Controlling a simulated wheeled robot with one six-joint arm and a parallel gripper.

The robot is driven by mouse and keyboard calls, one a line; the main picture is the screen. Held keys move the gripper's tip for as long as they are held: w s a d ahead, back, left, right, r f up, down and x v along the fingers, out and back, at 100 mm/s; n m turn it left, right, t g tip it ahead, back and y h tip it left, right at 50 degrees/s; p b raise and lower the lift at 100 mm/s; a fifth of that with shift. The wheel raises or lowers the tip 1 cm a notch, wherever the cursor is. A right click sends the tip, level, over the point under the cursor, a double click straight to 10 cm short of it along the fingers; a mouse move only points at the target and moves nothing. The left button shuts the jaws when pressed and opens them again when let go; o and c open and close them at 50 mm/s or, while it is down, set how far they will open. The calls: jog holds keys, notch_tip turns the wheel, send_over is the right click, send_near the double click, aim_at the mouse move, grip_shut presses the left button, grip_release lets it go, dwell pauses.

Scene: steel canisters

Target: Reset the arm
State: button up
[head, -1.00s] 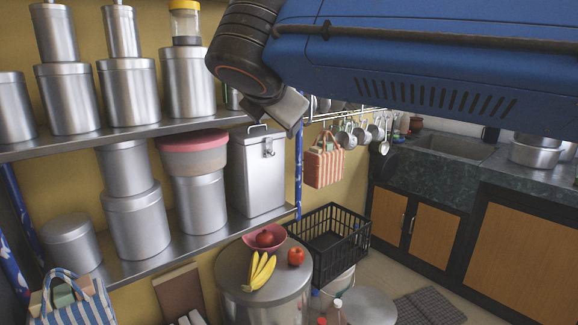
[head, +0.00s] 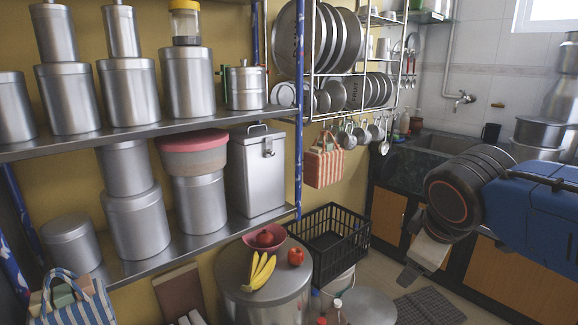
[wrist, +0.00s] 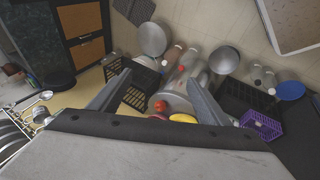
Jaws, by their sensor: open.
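My blue arm reaches in from the right edge of the head view. My gripper (head: 412,272) hangs in the air in front of the wooden cupboards and is only partly visible there. In the wrist view my gripper (wrist: 159,77) shows two grey fingers spread apart with nothing held between them. Beyond the fingers, well below, are a red tomato (wrist: 161,106) and bananas (wrist: 183,118) on a large drum lid.
Steel canisters (head: 186,82) fill the shelves at left. A drum (head: 262,300) carries the bananas, a tomato and a pink bowl (head: 265,238). A black crate (head: 330,235), a plate rack (head: 345,75) and a sink counter (head: 440,150) stand beyond. Air around my gripper looks clear.

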jog(key=s+d+f+m+g+y, duration=0.1)
jog(key=s+d+f+m, duration=0.2)
jog(key=s+f+m, duration=0.6)
jog(key=shift+s+d+f, duration=0.15)
jog(key=shift+d+f, duration=0.05)
jog(key=shift+f, duration=0.7)
